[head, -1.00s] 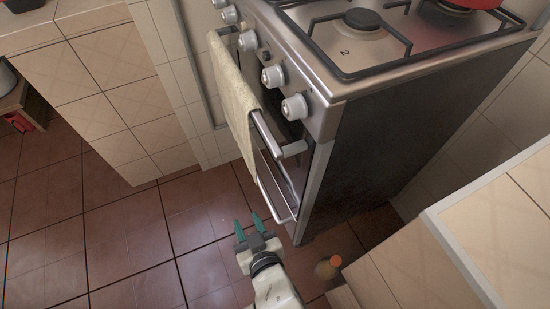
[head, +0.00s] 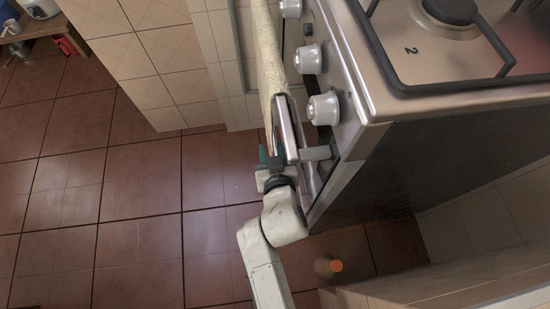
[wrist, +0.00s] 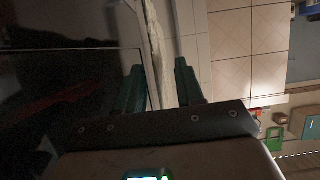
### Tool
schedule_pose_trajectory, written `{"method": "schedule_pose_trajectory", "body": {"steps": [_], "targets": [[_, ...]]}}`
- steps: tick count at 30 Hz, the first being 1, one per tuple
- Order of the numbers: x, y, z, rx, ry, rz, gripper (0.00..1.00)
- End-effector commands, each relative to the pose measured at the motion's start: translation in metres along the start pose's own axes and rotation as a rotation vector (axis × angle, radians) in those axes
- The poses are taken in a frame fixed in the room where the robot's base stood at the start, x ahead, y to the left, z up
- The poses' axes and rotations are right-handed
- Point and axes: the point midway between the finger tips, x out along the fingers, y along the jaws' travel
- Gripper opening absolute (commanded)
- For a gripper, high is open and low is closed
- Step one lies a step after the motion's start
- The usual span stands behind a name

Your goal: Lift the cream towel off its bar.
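The cream towel (head: 268,62) hangs over the metal bar (head: 289,128) on the front of the stove, seen nearly edge-on in the head view. My gripper (head: 272,155) is just below the bar's near end in that view, partly hidden by the bar. In the wrist view the green fingers of my gripper (wrist: 159,85) are spread apart. The towel shows there as a narrow pale strip (wrist: 158,50) between the lines of the two fingers, ahead of them. I cannot tell whether either finger touches it.
The stove (head: 375,100) with its white knobs (head: 324,107) stands right beside my gripper. A bottle with an orange cap (head: 326,266) is on the floor near the stove's base. The tiled floor (head: 140,185) to the left is clear.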

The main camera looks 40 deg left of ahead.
Motion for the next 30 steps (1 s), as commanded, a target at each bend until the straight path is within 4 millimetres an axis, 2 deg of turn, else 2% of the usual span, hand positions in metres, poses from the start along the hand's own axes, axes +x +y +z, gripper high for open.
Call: {"method": "schedule_pose_trajectory", "body": {"steps": [1,6,18,30], "targets": [[0.009,0.0,0.002,-0.002,0.001,0.0,0.37],[0.023,0.0,0.001,0.0,0.001,0.0,0.37],[0.028,0.0,0.0,0.001,0.0,0.0,0.36],[0.028,0.0,0.0,0.001,0.0,0.0,0.0]]}}
